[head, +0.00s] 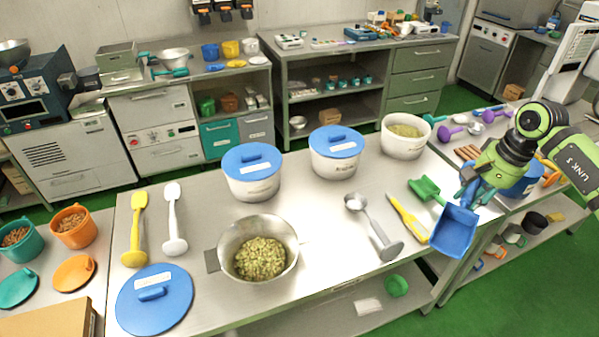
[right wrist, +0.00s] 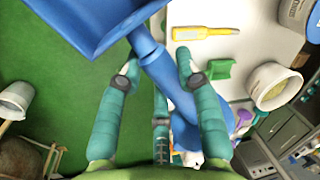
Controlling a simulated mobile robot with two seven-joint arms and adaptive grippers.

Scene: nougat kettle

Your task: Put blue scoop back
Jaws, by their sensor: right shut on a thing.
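The blue scoop (head: 453,231) hangs in my right gripper (head: 474,185) at the right end of the steel table, its pan tilted down toward the front. In the right wrist view the scoop (right wrist: 92,22) fills the top, and its blue handle runs between the teal fingers of the right gripper (right wrist: 156,72), which are shut on it. In the head view the fingers are partly hidden by the wrist and the scoop. My left gripper is in neither view.
On the steel table are a green scoop (head: 424,188), a yellow-handled tool (head: 408,217), a metal scoop (head: 374,227), a kettle of green pieces (head: 259,247), lidded tubs (head: 251,174) and an open tub (head: 405,137). A side bench (head: 519,212) at right holds purple scoops (head: 449,133).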

